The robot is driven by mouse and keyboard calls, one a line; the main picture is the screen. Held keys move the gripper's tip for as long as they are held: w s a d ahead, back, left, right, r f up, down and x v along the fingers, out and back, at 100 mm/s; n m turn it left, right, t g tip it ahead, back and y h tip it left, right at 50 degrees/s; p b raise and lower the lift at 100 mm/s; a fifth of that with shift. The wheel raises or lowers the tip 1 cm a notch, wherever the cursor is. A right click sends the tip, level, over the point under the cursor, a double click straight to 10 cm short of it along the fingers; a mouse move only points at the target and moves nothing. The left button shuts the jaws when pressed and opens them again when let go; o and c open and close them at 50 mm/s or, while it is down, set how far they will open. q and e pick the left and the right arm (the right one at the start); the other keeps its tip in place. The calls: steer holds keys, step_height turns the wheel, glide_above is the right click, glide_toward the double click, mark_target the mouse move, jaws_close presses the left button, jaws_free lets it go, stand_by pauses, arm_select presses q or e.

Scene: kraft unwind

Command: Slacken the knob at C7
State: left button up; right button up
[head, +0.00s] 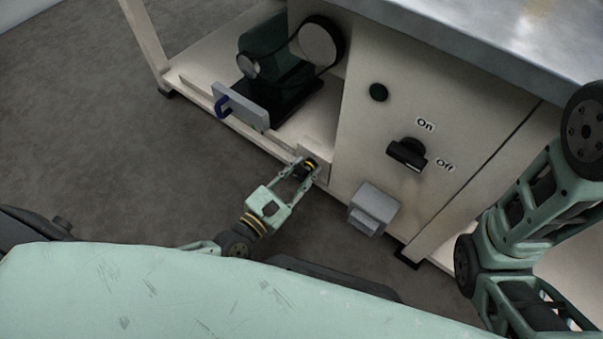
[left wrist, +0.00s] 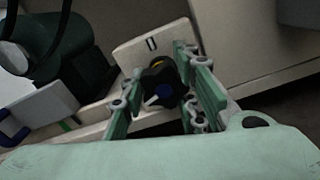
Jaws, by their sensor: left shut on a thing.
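The knob (head: 311,163) is dark with a yellow ring and sits on a small pale plate (head: 317,149) at the lower edge of the machine frame. My right gripper is out of view.
A dark green motor (head: 268,45) with a belt stands on the shelf behind, near a grey block with a blue handle (head: 222,105). The cabinet front has a black On/Off switch (head: 406,154) and a protruding grey box (head: 373,208). Open floor lies to the left.

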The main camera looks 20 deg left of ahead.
mark_target(302, 168)
arm_select(q)
steer(key=shift+w+r+n, duration=0.2)
steer(key=shift+r+n, duration=0.15)
steer(key=shift+n, duration=0.15)
steer(key=o, duration=0.9)
steer(key=shift+o, duration=1.2)
steer(key=shift+s+f, duration=0.1)
steer(key=shift+f, duration=0.05)
step_height(302, 168, up, 10)
